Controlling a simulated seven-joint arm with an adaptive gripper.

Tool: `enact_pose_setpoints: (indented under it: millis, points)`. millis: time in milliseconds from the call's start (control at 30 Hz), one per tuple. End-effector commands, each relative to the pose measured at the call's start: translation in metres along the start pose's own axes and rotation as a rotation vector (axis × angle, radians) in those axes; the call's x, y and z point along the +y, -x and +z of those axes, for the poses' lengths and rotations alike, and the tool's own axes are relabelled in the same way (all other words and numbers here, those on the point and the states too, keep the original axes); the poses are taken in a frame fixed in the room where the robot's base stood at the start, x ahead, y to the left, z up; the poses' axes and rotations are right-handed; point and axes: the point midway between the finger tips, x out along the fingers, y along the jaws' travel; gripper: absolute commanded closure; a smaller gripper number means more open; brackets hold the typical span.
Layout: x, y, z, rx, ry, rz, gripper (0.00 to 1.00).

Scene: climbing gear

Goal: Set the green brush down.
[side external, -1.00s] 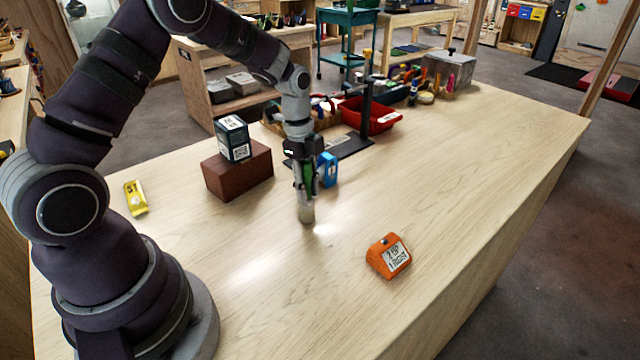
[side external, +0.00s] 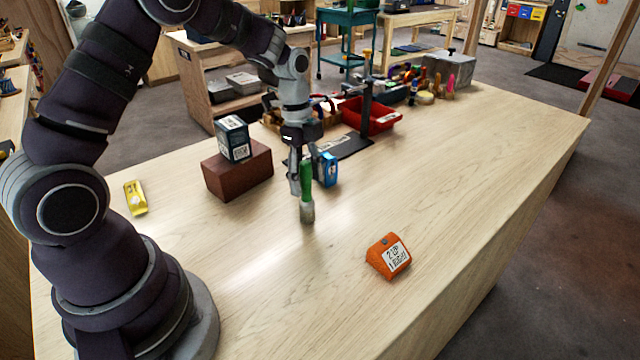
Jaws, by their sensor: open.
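The green brush (side external: 307,181) is upright on the wooden table, with its green handle up and its pale bristle end (side external: 307,212) down at the tabletop. My gripper (side external: 300,178) is open, pointing down at the upper part of the handle. The handle shows in front of the fingers, and one finger is just left of it. The other finger is partly hidden, so I cannot tell whether either one touches the brush.
A blue item (side external: 328,169) is close behind the brush to the right. A brown block (side external: 237,171) with a dark box (side external: 233,138) on top stands left. An orange wedge (side external: 388,256) lies at front right, and a yellow item (side external: 135,198) far left. The table's right side is clear.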

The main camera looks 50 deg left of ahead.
Motion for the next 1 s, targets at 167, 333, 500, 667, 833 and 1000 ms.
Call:
enact_pose_setpoints:
  millis: [167, 333, 500, 667, 833, 1000]
  points:
    - [-0.001, 0.045, 0.000, 0.000, 0.000, -0.008, 0.54]
    - [-0.001, 0.080, 0.000, 0.001, 0.001, -0.006, 0.54]
    - [0.001, 0.098, -0.001, -0.001, 0.008, -0.006, 0.54]
    - [0.023, 0.123, -0.020, -0.009, 0.222, -0.089, 0.54]
    - [0.075, 0.146, -0.040, 0.061, 0.682, -0.261, 0.54]
    - [0.121, 0.142, -0.041, 0.215, 1.089, -0.378, 0.54]
